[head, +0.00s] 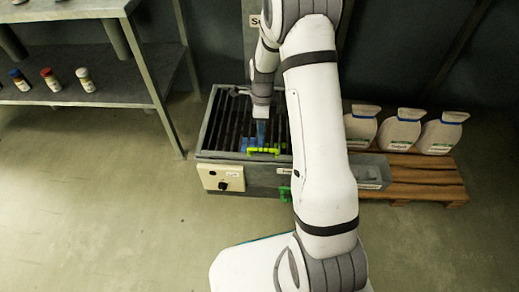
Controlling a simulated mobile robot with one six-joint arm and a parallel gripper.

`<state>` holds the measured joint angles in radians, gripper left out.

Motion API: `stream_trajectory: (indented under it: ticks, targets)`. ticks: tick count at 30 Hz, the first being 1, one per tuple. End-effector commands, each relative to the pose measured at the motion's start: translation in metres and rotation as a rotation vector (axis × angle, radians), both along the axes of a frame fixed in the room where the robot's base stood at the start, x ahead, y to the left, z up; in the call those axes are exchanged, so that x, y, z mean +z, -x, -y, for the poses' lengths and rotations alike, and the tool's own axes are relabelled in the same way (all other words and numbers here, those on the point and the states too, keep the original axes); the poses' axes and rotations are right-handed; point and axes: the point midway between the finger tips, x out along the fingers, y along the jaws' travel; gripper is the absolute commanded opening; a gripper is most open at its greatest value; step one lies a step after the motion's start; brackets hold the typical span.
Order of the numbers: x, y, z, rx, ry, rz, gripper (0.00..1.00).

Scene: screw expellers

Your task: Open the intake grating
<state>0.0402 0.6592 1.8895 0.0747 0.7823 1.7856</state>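The intake grating (221,122) is a set of dark parallel bars in a grey frame on top of a low grey machine box (264,178). It looks closed, lying over the box opening. A yellow-green handle (265,151) is at the grating's front edge. My gripper (260,138) points down over the grating, just behind this handle. Blue parts show at its tip, close to the handle; I cannot tell whether they touch it or whether the fingers are open. My arm hides the right part of the grating and box.
A control panel (221,178) with a black knob is on the box front. A green handle (285,193) is lower on the front, partly behind my arm. White bags (399,132) stand on a wooden pallet (426,181) at right. A metal shelf (125,86) with small jars is at left. The front-left floor is clear.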

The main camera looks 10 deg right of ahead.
Motion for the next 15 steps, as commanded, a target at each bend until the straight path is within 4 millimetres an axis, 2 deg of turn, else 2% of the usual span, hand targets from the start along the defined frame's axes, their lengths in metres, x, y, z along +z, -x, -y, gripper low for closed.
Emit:
stream_trajectory:
  ticks: [9,15]
  targets:
    - [-0.051,0.010,-0.003,-0.001,0.000,-0.003,0.36]
    - [-0.069,0.014,-0.004,-0.001,0.000,-0.001,0.36]
